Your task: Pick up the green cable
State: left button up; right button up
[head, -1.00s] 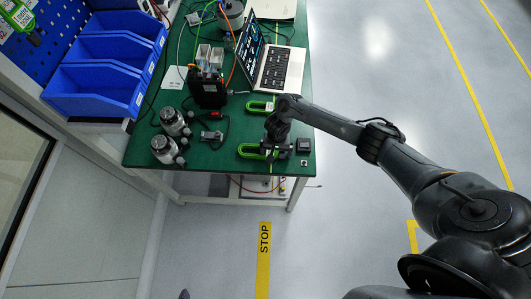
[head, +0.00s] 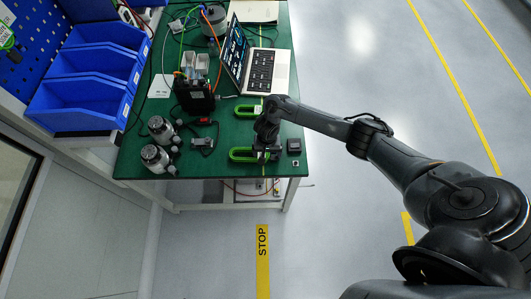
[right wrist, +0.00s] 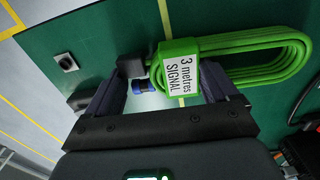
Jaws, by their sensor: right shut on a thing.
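A coiled green cable (head: 240,155) lies at the near end of the green table. In the right wrist view the green cable (right wrist: 265,58) has a white label reading "3 metres SIGNAL" and a dark connector with a blue ring. My right gripper (head: 266,153) is over the cable's right end, shut on it. In the right wrist view the fingers of my right gripper (right wrist: 163,88) stand on either side of the labelled end. The cable still looks level with the table. A second green cable (head: 245,111) lies farther back, partly behind my right arm. My left gripper is not in view.
Two silver joint actuators (head: 155,157) stand at the left. A black box (head: 195,98) and an open laptop (head: 262,70) are farther back. Blue bins (head: 85,103) are at the left.

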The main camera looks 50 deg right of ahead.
jog(key=shift+r, duration=0.6)
notch_tip(320, 180, up, 2)
jog(key=shift+r+p, duration=0.2)
jog(key=shift+p, duration=0.55)
jog(key=s+d+r+p, duration=0.4)
jog(key=s+r, duration=0.3)
jog(key=s, duration=0.3)
jog(key=shift+s+d, duration=0.2)
jog(key=shift+d, duration=0.35)
jog(key=shift+a, duration=0.1)
